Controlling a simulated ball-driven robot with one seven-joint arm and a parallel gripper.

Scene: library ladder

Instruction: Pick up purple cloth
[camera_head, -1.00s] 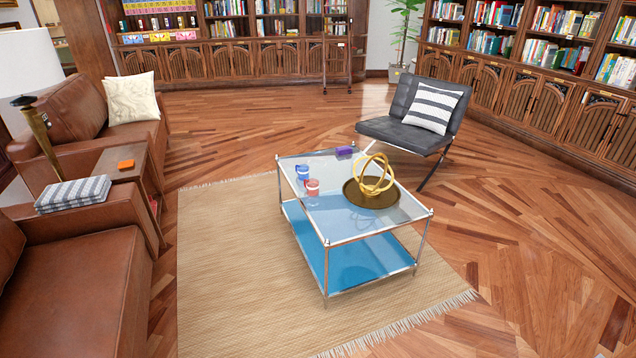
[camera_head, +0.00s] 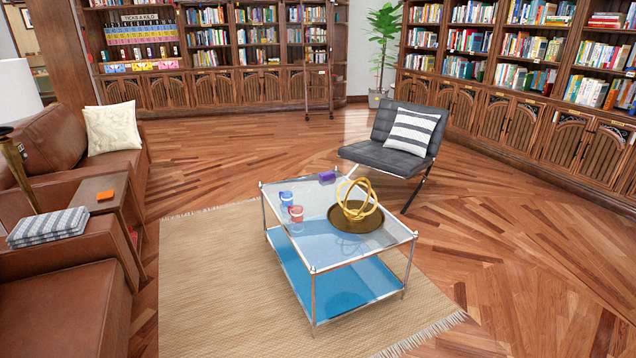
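A small purple cloth (camera_head: 327,176) lies at the far edge of the glass-topped coffee table (camera_head: 310,262), on the side toward the dark armchair. It looks like a compact folded block. My gripper is not in view.
A beige rug (camera_head: 215,290) lies under the table. Brown leather sofas (camera_head: 65,315) and a side table (camera_head: 102,188) with an orange object are at left. A dark armchair (camera_head: 385,157) stands behind the table. Wood floor at right (camera_head: 520,250) is clear.

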